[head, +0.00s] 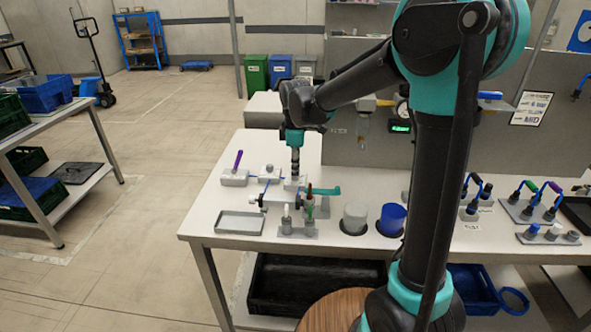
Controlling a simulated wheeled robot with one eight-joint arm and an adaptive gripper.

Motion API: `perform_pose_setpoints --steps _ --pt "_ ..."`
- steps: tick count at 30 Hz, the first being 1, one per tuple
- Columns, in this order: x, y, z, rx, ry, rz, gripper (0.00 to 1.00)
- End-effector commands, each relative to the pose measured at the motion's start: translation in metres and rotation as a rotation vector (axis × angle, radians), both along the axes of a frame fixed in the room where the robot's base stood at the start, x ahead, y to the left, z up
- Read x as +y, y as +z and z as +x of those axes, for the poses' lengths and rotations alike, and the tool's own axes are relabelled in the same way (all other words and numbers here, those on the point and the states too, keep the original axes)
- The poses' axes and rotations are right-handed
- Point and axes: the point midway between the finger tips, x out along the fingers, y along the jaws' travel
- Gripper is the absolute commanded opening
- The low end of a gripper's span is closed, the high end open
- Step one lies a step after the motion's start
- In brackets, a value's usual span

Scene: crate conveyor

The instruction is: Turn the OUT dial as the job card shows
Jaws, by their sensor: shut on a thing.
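My gripper (295,166) points straight down over the left part of the workbench. It is shut on a small part on top of a pale block (294,184), which looks like a dial. The fingers hide most of that part, and no OUT label or pointer can be read. Next to it are a grey fixture (268,199) with blue lines and a teal lever (327,191).
A grey tray (240,223), a purple-handled block (236,174), a grey cup (355,217) and a blue cup (392,218) stand on the bench (225,205). Upright pegs (287,221) stand close in front of the gripper.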

Motion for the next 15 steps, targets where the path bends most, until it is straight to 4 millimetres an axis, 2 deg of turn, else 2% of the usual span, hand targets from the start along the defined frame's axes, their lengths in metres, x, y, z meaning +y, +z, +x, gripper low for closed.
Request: perform_pose_setpoints --steps 6,15 --pt "0.0002 0.0004 0.0007 -0.001 0.101 0.0 0.0" --pt "0.0002 0.0004 0.0007 -0.001 0.157 0.0 0.0"
